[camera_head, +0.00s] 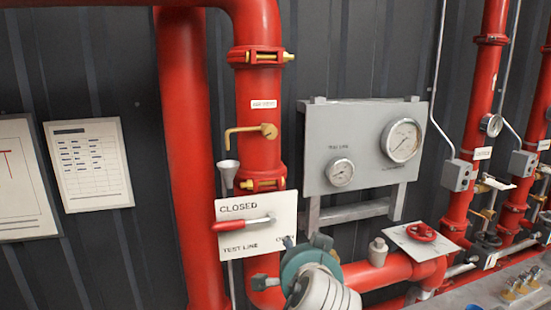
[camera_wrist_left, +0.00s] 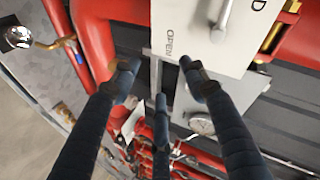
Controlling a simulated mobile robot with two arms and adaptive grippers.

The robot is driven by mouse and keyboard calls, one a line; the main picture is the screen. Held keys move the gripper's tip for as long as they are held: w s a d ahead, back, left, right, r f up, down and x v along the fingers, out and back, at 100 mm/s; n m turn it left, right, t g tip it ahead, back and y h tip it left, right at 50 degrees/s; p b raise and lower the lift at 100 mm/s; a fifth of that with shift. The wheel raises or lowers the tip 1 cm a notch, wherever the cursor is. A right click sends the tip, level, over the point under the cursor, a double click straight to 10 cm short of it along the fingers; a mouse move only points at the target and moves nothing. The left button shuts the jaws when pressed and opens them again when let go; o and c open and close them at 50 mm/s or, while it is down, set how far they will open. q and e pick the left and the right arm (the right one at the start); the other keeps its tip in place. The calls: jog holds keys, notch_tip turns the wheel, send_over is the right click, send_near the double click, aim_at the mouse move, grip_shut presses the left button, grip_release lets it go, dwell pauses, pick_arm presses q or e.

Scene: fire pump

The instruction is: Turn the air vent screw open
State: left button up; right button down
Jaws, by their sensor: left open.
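The air vent screw (camera_head: 268,131) is a small brass knob at the right end of a bent brass tube. It sits in front of the tall red pipe (camera_head: 258,150), under a small label that seems to read air vent. My left gripper (camera_head: 305,242) is at the bottom middle of the head view, below the screw and well apart from it. Its fingers are partly hidden by the wrist there. In the left wrist view the dark fingers of the left gripper (camera_wrist_left: 160,82) are spread with nothing between them. I cannot make out the screw in that view.
A white test line sign (camera_head: 250,208) with a red-handled lever (camera_head: 243,225) stands between gripper and screw; its plate (camera_wrist_left: 205,30) is close beyond the fingertips. A grey funnel (camera_head: 228,171) hangs under the brass tube. A gauge panel (camera_head: 350,115) is to the right.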

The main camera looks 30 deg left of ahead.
pick_arm(q)
notch_tip(320, 180, up, 12)
jog(key=a+n+t+y, duration=0.1)
jog(key=y, duration=0.1)
jog(key=n+y, duration=0.2)
jog(key=y, duration=0.2)
send_near(271, 132)
jog(key=p+x, duration=0.4)
jog(key=x, duration=0.6)
jog(key=shift+w+a+p, duration=0.1)
jog(key=shift+a+p, duration=0.05)
jog(key=shift+p, duration=0.15)
jog(key=shift+w+a, duration=0.35)
jog(key=shift+f, duration=0.15)
grip_shut()
jog(key=shift+f+n+b, duration=0.15)
jog(key=shift+n+b, duration=0.35)
jog(key=shift+b, duration=0.3)
jog(key=shift+r, duration=0.2)
